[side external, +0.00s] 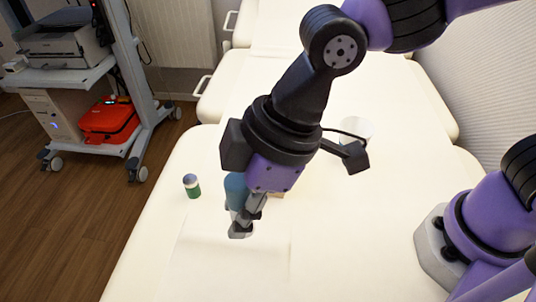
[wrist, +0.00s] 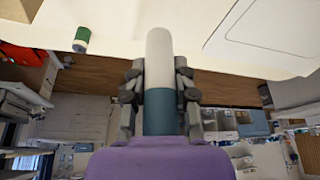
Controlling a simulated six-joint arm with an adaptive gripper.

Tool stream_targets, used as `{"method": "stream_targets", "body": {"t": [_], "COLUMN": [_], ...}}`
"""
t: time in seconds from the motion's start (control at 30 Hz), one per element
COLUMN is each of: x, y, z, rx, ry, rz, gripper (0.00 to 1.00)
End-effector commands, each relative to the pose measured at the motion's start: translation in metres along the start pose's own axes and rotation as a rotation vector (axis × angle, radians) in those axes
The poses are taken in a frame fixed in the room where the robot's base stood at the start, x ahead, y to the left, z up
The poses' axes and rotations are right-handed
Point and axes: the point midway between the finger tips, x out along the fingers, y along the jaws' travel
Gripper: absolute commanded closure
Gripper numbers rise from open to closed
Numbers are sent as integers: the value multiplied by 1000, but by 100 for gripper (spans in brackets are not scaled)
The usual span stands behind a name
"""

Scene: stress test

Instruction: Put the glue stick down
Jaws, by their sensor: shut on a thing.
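The glue stick (wrist: 158,58) is a cylinder with a white end and a teal part. My gripper (wrist: 159,78) is shut on it, with a finger on each side, in the wrist view. In the side external view the teal part of the glue stick (side external: 236,188) shows beside my gripper (side external: 243,226), which points down at the white padded table (side external: 215,270). The glue stick looks roughly upright. Its lower end is partly hidden by the fingers, and I cannot tell whether it touches the table.
A small green cylinder with a dark top (side external: 192,186) stands left of my gripper, near the table's left edge. A white cup (side external: 356,129) stands farther back, partly behind my arm. A small tan thing (side external: 277,194) is mostly hidden behind my gripper. The table's front is clear.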

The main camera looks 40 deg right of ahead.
Motion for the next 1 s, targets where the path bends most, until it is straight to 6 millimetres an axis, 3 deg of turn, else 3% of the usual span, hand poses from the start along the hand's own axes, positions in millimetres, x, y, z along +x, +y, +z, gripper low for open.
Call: {"method": "stream_targets", "body": {"t": [0.13, 0.33, 0.57, 0.9, 1.0], "x": [6, 10, 15, 51, 58], "y": [66, 147, 192, 270, 286], "z": [-28, -39, -33, 6, 12], "rx": [101, 198, 239, 240, 237], "ry": [1, 4, 5, 6, 8], "rz": [38, 83, 105, 105, 105], "gripper": [100, 100, 100, 100, 100]}}
